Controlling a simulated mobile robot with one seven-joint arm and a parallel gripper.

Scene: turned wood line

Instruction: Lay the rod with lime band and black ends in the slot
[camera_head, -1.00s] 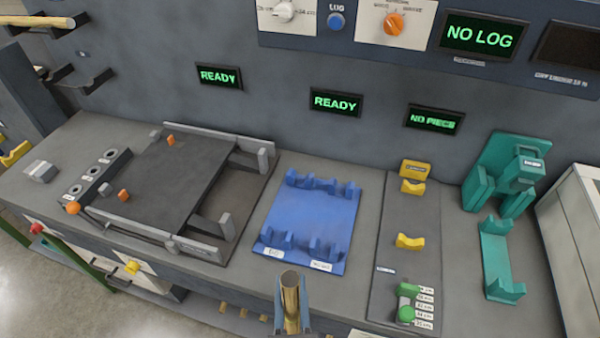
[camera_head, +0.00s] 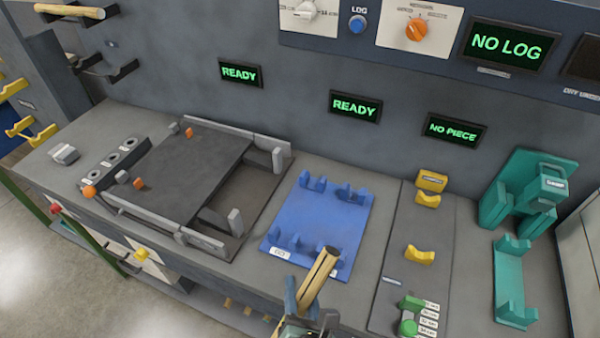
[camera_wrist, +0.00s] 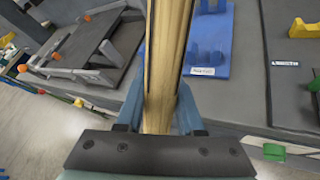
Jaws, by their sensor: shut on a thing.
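My gripper (camera_head: 300,302) is shut on a wooden rod (camera_head: 318,277), which is tilted, its far end raised over the front edge of the blue plate. The rod's far end shows a small dark mark; no lime band shows. In the wrist view the rod (camera_wrist: 168,60) runs straight up between the fingers of my gripper (camera_wrist: 160,108), and its far end is cut off. No slot can be named for certain.
Left stands a dark sloped tray (camera_head: 185,165) with grey rails. Right are yellow rests (camera_head: 420,255), a green lever (camera_head: 410,303) and a teal fixture (camera_head: 510,270). Another wooden rod (camera_head: 68,10) lies on the upper left brackets. Screens (camera_head: 355,106) line the back wall.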

